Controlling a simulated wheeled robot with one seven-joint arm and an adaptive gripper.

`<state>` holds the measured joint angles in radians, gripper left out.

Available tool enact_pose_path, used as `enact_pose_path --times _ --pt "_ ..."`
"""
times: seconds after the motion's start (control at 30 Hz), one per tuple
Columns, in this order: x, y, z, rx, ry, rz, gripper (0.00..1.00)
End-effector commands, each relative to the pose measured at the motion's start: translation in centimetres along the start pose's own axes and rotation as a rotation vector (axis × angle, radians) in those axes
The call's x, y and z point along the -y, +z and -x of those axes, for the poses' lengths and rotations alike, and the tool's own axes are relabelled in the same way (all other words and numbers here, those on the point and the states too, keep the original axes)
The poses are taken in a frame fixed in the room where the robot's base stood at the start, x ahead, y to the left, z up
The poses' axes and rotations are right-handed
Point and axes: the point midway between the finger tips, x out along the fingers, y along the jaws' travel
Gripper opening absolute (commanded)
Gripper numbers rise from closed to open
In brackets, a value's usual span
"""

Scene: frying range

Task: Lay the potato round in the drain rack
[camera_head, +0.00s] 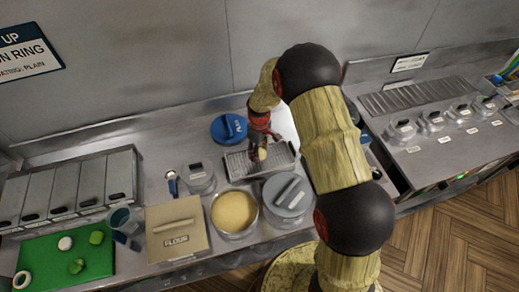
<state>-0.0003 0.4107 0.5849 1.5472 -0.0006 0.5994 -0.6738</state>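The drain rack (236,169) is a shallow metal tray with a grate, on the counter behind the pots. My gripper (261,155) points down over the middle of the rack, with its fingertips low, close to the grate. A small pale tan piece shows at the fingertips; it may be the potato round, but it is too small to tell. I cannot tell whether the fingers are closed on it or whether it touches the grate. My arm hides the area right of the rack.
A pot of yellowish contents (235,212), a lidded pot (289,196) and a flour box (177,229) stand in front. A blue lid (229,129) lies behind left.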

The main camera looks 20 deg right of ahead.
Motion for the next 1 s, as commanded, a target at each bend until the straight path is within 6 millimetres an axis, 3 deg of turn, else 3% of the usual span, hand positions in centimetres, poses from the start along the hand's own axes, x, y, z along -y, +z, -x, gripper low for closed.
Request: enact_pose_path --times 0.13,0.47,0.5,0.83,1.0 --pt "-0.01 -0.01 -1.64 0.0 0.0 0.0 0.34" --pt "-0.01 -0.02 -1.8 -0.001 0.001 0.0 0.34" --pt "-0.01 -0.02 -1.79 -0.001 0.001 0.0 0.5" --pt "0.0 0.0 -1.81 0.0 0.0 0.0 0.69" --pt "0.0 0.0 -1.81 0.0 0.0 0.0 0.7"
